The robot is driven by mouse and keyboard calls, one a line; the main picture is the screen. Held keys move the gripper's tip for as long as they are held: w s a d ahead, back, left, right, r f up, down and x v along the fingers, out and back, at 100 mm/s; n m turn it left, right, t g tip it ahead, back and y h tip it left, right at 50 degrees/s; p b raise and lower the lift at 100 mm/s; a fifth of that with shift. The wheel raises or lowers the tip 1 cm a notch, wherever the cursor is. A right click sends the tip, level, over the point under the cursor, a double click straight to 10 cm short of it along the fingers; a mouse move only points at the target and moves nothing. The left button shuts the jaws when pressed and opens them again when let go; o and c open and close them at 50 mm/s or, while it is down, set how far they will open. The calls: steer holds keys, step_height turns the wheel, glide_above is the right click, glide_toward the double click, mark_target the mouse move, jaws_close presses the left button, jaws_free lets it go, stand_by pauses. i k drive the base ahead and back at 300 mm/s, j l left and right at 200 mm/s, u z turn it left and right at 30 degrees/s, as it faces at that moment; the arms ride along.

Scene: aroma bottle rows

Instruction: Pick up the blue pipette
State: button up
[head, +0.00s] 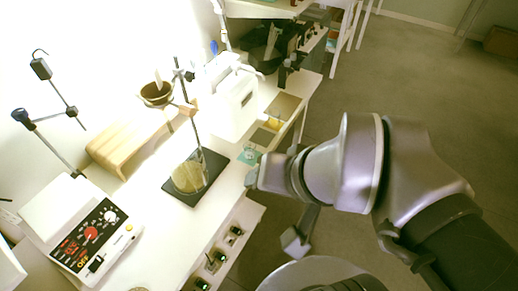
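A small blue upright thing (214,47) shows at the back of the bench, beside the white machine. It may be the blue pipette, but it is too small to tell. My gripper (251,179) is at the front edge of the bench, right of the dark stand base and well apart from the blue thing. Its fingers are small and partly hidden by my wrist, so I cannot tell whether they are open or shut. I see nothing clearly held in it.
A stand with a dark base (212,178) holds a round glass vessel (188,177). A wooden riser (122,146) carries a brown bowl (156,95). A white machine (232,103) and a small glass with teal contents (249,154) stand near my gripper. A control box (95,235) is front left.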

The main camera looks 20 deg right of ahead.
mark_target(215, 47)
steer(key=i+l+u, duration=0.1)
steer(key=i+u, duration=0.3)
steer(key=i+l+u, duration=0.15)
steer(key=u, duration=0.25)
steer(key=i+l+u, duration=0.25)
steer(key=u, duration=0.2)
steer(key=l, duration=0.1)
